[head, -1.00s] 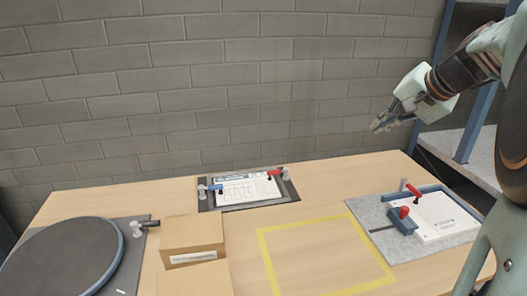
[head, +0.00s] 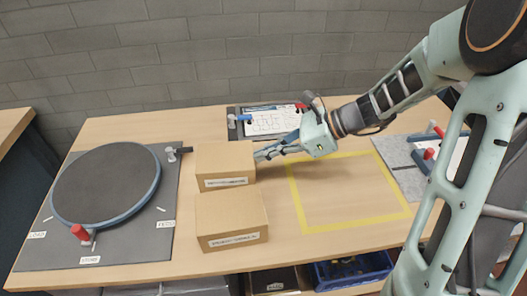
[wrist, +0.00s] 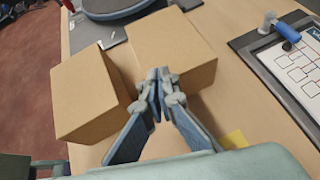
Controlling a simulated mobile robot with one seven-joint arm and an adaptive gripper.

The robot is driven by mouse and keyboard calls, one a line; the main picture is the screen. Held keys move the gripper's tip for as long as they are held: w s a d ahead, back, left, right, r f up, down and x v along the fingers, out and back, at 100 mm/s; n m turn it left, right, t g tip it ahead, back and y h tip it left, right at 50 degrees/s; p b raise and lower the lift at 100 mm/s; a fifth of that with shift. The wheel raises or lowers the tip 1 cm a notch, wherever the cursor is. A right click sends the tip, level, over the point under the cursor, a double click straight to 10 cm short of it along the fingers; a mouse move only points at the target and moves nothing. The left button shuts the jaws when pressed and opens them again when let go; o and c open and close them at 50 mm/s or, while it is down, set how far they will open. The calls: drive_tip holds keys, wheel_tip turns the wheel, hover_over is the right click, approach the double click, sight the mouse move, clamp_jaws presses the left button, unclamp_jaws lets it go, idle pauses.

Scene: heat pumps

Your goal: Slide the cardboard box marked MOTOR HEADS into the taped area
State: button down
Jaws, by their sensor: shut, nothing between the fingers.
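Two cardboard boxes stand left of the taped area, one behind the other. The far box (head: 225,160) and near box (head: 231,215) each carry a white front label too small to read surely, so I cannot tell which says MOTOR HEADS. In the wrist view the far box (wrist: 165,40) is ahead and the near box (wrist: 85,95) is at left. My gripper (head: 262,155) is shut and empty at the far box's right side; contact is unclear. Its closed fingertips (wrist: 160,76) overlap that box in the wrist view. The yellow taped area (head: 298,200) is empty, partly behind my gripper.
A round dark turntable (head: 108,182) on a grey mat lies left of the boxes. A clamped clipboard (head: 265,123) lies at the back. A grey fixture board (head: 402,168) is at right, partly behind my arm. A blue bin (head: 352,270) sits below the front edge.

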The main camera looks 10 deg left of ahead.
sight(223, 160)
drive_tip(key=a, duration=0.9)
drive_tip(key=shift+f+b, duration=0.35)
drive_tip(key=shift+f, duration=0.3)
drive_tip(key=shift+d+f, duration=0.1)
drive_tip(key=shift+f, duration=0.05)
drive_tip(key=shift+f, duration=0.1)
drive_tip(key=shift+d, duration=0.3)
drive_tip(key=d+p, duration=0.7)
drive_tip(key=d, duration=2.5)
drive_tip(key=shift+s+d+p, duration=0.3)
drive_tip(key=shift+p, duration=0.05)
drive_tip(key=shift+f, duration=0.1)
drive_tip(key=shift+r+p, duration=0.85)
